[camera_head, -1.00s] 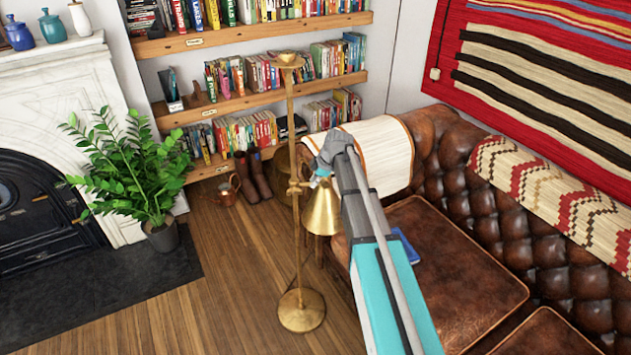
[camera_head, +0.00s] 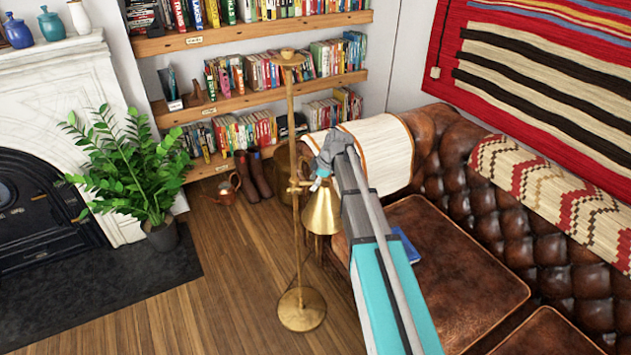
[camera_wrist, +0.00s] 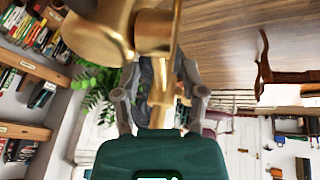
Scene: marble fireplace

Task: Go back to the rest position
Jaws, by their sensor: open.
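In the head view my arm reaches up from the bottom right to the brass floor lamp (camera_head: 302,310). Its grey wrist end is beside the lamp's joint, above the brass shade (camera_head: 322,213). My fingers are mostly hidden there behind my own wrist. In the wrist view my gripper (camera_wrist: 158,92) is open, with one grey finger on each side. A brass lamp part (camera_wrist: 160,85) shows between the fingers, and a large brass piece (camera_wrist: 98,30) fills the upper left. I cannot tell whether the fingers touch the lamp. The lamp stands upright.
A brown leather sofa (camera_head: 455,265) with a blue book (camera_head: 406,246) lies right of and beneath my arm. Bookshelves (camera_head: 250,98) stand behind the lamp. A potted plant (camera_head: 161,237) and fireplace (camera_head: 60,75) are left. The wooden floor (camera_head: 235,275) left of the lamp is clear.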

